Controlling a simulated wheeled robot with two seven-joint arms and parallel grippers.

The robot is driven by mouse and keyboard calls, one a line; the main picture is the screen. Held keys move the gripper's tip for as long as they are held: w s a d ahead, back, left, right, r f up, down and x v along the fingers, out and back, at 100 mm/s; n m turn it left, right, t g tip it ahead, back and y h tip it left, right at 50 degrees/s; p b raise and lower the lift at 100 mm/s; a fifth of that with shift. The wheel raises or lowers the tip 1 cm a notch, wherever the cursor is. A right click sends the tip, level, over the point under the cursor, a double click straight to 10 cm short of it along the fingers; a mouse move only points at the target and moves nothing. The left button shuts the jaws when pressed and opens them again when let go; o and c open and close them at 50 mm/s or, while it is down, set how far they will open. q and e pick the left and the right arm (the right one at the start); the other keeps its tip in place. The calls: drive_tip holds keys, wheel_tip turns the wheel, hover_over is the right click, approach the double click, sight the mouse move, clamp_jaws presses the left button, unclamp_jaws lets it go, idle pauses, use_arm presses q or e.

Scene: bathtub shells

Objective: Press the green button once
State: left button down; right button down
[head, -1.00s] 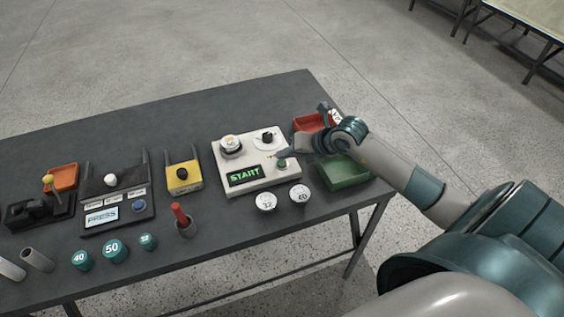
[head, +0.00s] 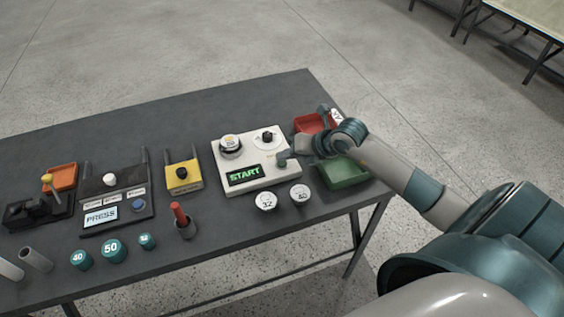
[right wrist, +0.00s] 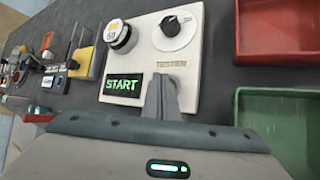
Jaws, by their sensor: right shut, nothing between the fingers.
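The white tester box (head: 222,157) stands on the dark table, and its display (head: 245,175) shows START in green letters. The small green button (head: 282,163) is on the box, right of the display in the head view. My right gripper (head: 287,158) is shut and empty, with its fingertips right at the button. I cannot tell whether they touch it. My left gripper is not in view.
A black knob (head: 267,137) and a round dial weight (head: 230,145) sit on the box's far part. A red tray (head: 306,123) and a green tray (head: 345,172) stand at right. Two white weights (head: 265,200) lie in front. Other devices fill the table's left.

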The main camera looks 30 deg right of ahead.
sight(285, 164)
drive_tip(key=shift+f+b, duration=0.3)
drive_tip(key=shift+f, duration=0.15)
idle(0.7)
drive_tip(key=shift+r, duration=0.15)
drive_tip(key=shift+r+p, duration=0.7)
drive_tip(key=shift+r, duration=0.05)
drive_tip(key=shift+r+p, duration=1.9)
drive_tip(key=shift+r, duration=0.6)
drive_tip(key=shift+a, duration=0.1)
